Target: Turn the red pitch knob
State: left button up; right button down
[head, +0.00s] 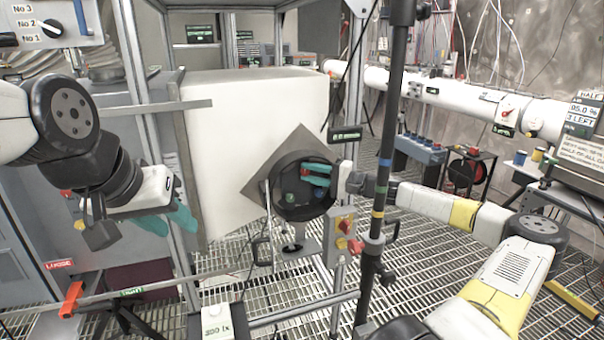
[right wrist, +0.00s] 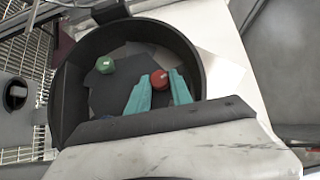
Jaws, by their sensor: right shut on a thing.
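The red knob (right wrist: 158,80) sits on the back plate inside a round black housing (right wrist: 67,95), between my right gripper's teal fingertips (right wrist: 161,77). My right gripper is shut on it. In the head view the right gripper (head: 310,174) reaches into the same housing (head: 272,196) from the right, and only a small bit of red shows by its fingertips. A green knob (right wrist: 105,65) sits left of the red one, apart from the fingers. My left gripper (head: 168,228) hangs open and empty at the left, in front of the steel frame.
A large white block (head: 250,100) stands behind the housing. A dark pole (head: 383,170) with coloured bands rises close to my right forearm. Metal rails cross below, over the grating floor.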

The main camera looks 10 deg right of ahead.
jog(key=m+t+y, duration=0.1)
jog(key=m+t, duration=0.1)
jog(key=m, duration=0.1)
jog(key=f+m+t+y, duration=0.1)
jog(key=m+t, duration=0.1)
jog(key=m, duration=0.1)
jog(key=shift+a+y, duration=0.15)
jog(key=shift+y, duration=0.15)
jog(key=shift+t, duration=0.3)
jog(key=c, duration=1.1)
grip_release()
jog(key=shift+r, duration=0.1)
jog(key=shift+c, duration=0.2)
jog(key=v, duration=0.8)
